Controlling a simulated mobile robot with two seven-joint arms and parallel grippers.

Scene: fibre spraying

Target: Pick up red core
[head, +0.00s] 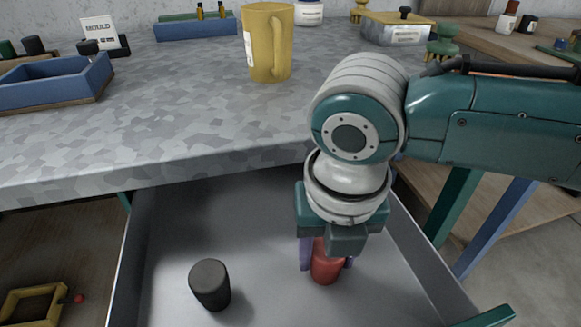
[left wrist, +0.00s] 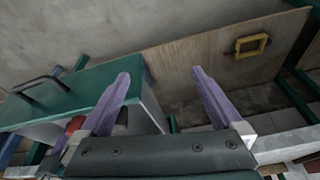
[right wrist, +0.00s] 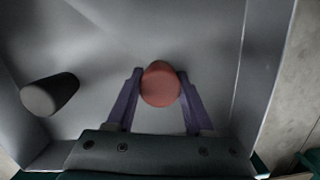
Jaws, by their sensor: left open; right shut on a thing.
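The red core (head: 326,266) is a short red cylinder inside the open grey drawer (head: 180,215), right of its middle. My right gripper (head: 326,262) reaches down into the drawer and is shut on the red core. In the right wrist view the purple fingers of my right gripper (right wrist: 160,92) press on both sides of the red core (right wrist: 160,84). I cannot tell whether the core touches the drawer floor. My left gripper (left wrist: 165,85) shows in the left wrist view, open and empty. It is not in the head view.
A black core (head: 210,284) stands in the drawer to the left of the red one. The drawer walls rise close on the right. On the grey table (head: 190,120) above stand a yellow jug (head: 268,45) and a blue tray (head: 55,85). A yellow frame (head: 32,303) lies lower left.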

